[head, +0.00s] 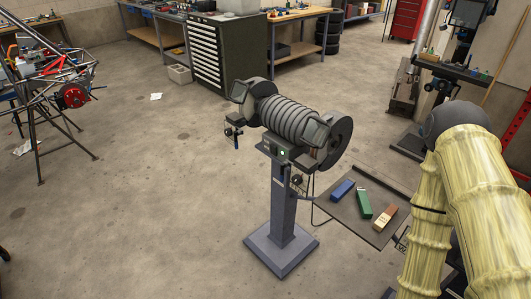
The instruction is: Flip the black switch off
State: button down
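A dark bench grinder (290,120) stands on a grey-blue pedestal (284,205) near the middle of the head view. A small control box (284,153) sits on the front of the grinder, with a green spot lit on it. The black switch is too small to tell apart from the dark box, and its position cannot be read. My arm, in a yellow bamboo-like finish, rises at the right, apart from the grinder. My gripper is not in view.
A low dark tray (340,213) beside the pedestal holds a blue block (342,190), a green block (363,204) and a brown-and-tan block (385,216). A red-hubbed tube frame (55,85) stands at left. Concrete floor (150,210) is open left and in front.

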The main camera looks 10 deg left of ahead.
aim_at(273, 150)
jog(key=k, duration=0.65)
jog(key=u, duration=0.9)
jog(key=i, duration=1.35)
jog(key=z, duration=0.3)
